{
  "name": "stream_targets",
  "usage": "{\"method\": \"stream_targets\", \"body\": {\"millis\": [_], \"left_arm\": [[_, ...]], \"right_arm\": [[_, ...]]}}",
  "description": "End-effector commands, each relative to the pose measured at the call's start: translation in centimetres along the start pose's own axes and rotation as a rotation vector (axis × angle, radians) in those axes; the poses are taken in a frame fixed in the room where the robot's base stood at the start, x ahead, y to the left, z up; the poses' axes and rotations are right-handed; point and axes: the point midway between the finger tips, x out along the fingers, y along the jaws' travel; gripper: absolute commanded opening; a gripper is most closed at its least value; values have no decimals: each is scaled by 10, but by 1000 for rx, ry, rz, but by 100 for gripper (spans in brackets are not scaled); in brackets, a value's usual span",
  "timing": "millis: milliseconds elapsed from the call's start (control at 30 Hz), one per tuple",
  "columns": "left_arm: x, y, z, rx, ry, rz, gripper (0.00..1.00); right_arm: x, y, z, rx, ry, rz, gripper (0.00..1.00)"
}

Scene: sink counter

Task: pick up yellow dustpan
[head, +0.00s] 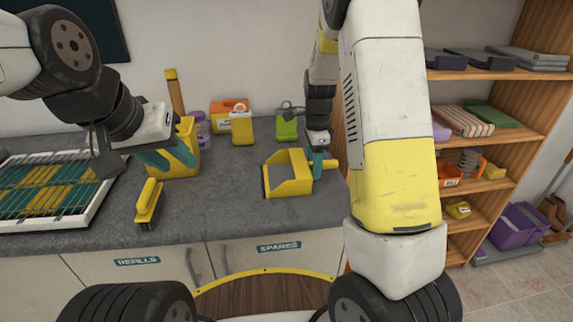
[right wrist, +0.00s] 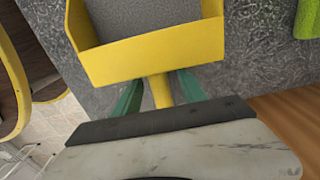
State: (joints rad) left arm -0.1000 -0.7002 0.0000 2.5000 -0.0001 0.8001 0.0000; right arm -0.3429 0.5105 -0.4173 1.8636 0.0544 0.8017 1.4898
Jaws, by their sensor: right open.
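The yellow dustpan (head: 289,178) lies on the grey counter, its open scoop toward the left and its handle toward the right. In the right wrist view the scoop (right wrist: 155,58) is at the top and the handle (right wrist: 161,92) points down toward my gripper. My right gripper (head: 318,165) is open, with its teal fingers (right wrist: 160,90) on either side of the handle and a gap showing on both sides. My left gripper (head: 172,157) is open and empty, in front of a yellow bin (head: 188,133).
A yellow brush (head: 149,202) lies near the counter's front edge. A wire rack (head: 50,190) is at the left. An orange box (head: 228,108), a yellow container (head: 242,126) and a green item (head: 287,127) stand at the back. Shelves (head: 500,133) stand right.

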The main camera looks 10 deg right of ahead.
Motion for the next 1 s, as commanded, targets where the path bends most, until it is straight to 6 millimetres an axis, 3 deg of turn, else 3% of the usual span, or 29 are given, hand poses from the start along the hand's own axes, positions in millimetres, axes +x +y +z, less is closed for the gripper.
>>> {"method": "stream_targets", "body": {"millis": [300,567,1000], "left_arm": [[0,0,0,0,0,0,36],[0,0,0,0,0,0,36],[0,0,0,0,0,0,36]], "right_arm": [[8,0,0,-1,0,-1,49],[7,0,0,-1,0,-1,0],[7,0,0,-1,0,-1,0]]}}
